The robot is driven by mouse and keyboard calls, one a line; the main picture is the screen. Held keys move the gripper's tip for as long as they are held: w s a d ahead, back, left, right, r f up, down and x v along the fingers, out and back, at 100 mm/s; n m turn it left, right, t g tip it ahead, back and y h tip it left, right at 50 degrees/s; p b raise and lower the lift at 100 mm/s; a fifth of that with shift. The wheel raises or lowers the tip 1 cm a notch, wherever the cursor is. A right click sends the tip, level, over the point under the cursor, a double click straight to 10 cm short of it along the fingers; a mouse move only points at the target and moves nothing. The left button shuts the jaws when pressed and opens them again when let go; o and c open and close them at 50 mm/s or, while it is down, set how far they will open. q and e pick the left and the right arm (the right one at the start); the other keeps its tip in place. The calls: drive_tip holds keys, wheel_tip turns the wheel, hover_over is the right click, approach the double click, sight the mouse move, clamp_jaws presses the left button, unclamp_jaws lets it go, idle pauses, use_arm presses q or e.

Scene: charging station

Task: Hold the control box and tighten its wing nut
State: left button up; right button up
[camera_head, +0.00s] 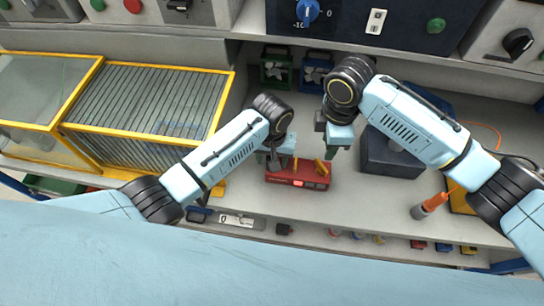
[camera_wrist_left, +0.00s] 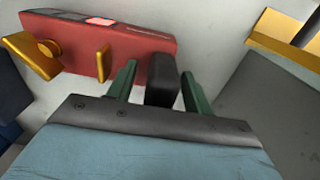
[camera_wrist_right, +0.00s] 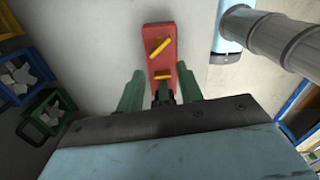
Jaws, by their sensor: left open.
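The red control box (camera_head: 298,178) lies on the shelf between my grippers. Its yellow wing nut (camera_head: 325,166) is at the right end; it also shows in the left wrist view (camera_wrist_left: 32,56) and the right wrist view (camera_wrist_right: 159,47). A second yellow piece (camera_wrist_left: 103,63) stands nearer the box's left end. My left gripper (camera_head: 273,160) is open at that end, its fingers on either side of a dark block (camera_wrist_left: 158,80), with no clear contact seen.
A yellow-framed rack (camera_head: 150,100) stands at the left. Green (camera_head: 276,68) and blue (camera_head: 314,70) bins are at the back. A dark box (camera_head: 385,155) stands right of the control box. An orange-handled tool (camera_head: 433,204) is farther right.

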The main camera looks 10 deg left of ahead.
sight(322, 165)
use_arm(q)
clamp_jaws()
use_arm(e)
drive_tip(key=o, duration=0.7)
drive_tip(key=shift+c, duration=0.2)
drive_tip(key=shift+o, duration=0.3)
drive_tip(key=n, duration=0.2)
drive_tip(key=r+n, duration=0.1)
drive_tip(key=n, duration=0.1)
drive_tip(key=shift+r, duration=0.2)
wheel_tip(322, 165, down, 11)
drive_tip(key=shift+f+n, duration=0.2)
drive_tip(key=shift+n, duration=1)
drive_tip(key=c, duration=1)
